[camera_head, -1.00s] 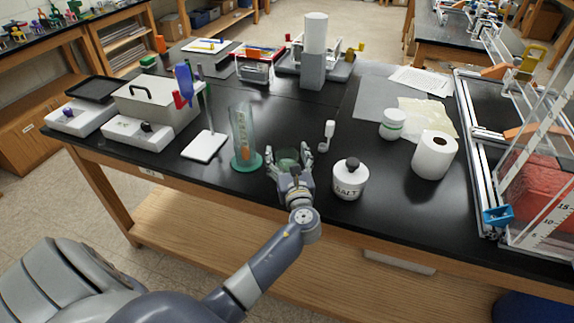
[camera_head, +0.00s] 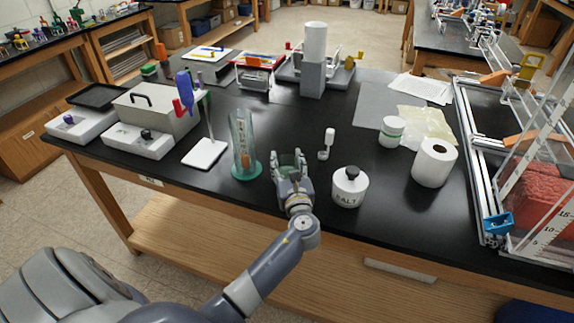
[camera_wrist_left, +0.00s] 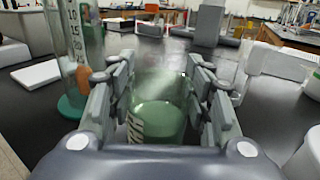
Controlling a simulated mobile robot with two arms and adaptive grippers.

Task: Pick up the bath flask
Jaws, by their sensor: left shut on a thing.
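The bath flask (camera_wrist_left: 157,118) is a clear glass vessel with pale green liquid and partly hidden dark lettering on its side. In the wrist view it stands between the fingers of my left gripper (camera_wrist_left: 158,92), which is shut on it from both sides. In the head view my left gripper (camera_head: 289,162) is over the front of the black bench, and its fingers hide most of the flask. I cannot tell whether the flask's base touches the bench. My right gripper is not in view.
A tall clear cylinder on a green base (camera_head: 243,150) stands close to the left of my left gripper. The white SALT jar (camera_head: 349,188) stands close to its right. A small white object (camera_head: 326,143) is just behind. The bench behind the flask is mostly clear.

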